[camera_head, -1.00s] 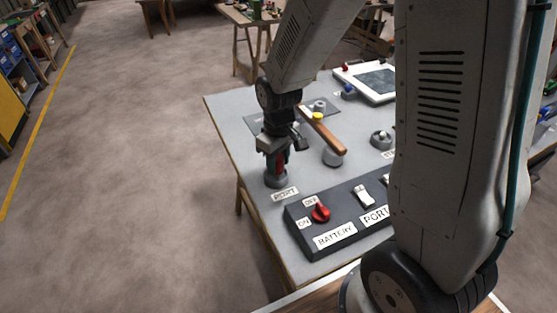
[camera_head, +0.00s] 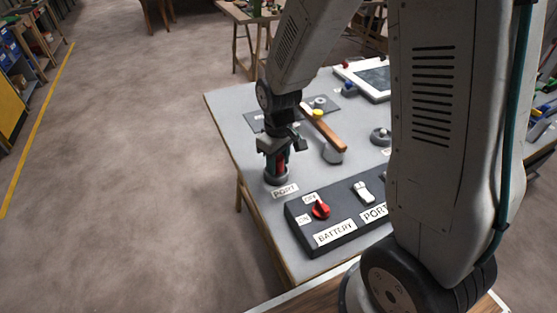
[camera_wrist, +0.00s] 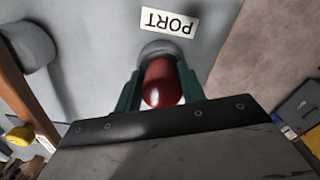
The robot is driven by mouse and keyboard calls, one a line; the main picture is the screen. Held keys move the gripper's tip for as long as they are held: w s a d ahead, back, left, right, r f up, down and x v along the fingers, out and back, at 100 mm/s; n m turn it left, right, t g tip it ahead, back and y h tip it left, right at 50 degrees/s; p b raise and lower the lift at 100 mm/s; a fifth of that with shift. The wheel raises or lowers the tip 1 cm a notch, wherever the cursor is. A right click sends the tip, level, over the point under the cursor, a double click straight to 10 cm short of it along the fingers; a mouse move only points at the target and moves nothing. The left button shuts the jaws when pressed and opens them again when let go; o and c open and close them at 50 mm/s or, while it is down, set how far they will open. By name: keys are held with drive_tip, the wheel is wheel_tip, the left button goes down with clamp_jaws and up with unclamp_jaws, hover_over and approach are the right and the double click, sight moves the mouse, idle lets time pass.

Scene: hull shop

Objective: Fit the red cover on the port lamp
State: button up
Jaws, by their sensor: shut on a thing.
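The red cover (camera_wrist: 162,84) is between the two fingers of my gripper (camera_wrist: 160,88), which is shut on it. In the head view the red cover (camera_head: 281,163) shows between the fingers of my gripper (camera_head: 279,165). It is upright, directly over the grey round base of the port lamp (camera_head: 277,178). In the wrist view the lamp base (camera_wrist: 166,48) shows just beyond the cover, beside the PORT label (camera_wrist: 168,22). I cannot tell whether the cover is fully seated on the base, as the fingers and cover hide the joint.
A dark switch panel (camera_head: 345,215) with a red battery knob (camera_head: 320,209) stands at the near side of the table (camera_head: 232,128).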

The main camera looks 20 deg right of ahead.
drive_tip(key=shift+f, duration=0.6)
idle(0.5)
drive_tip(key=o, duration=1.4)
drive_tip(key=shift+r, duration=0.1)
drive_tip(key=shift+r, duration=3.9)
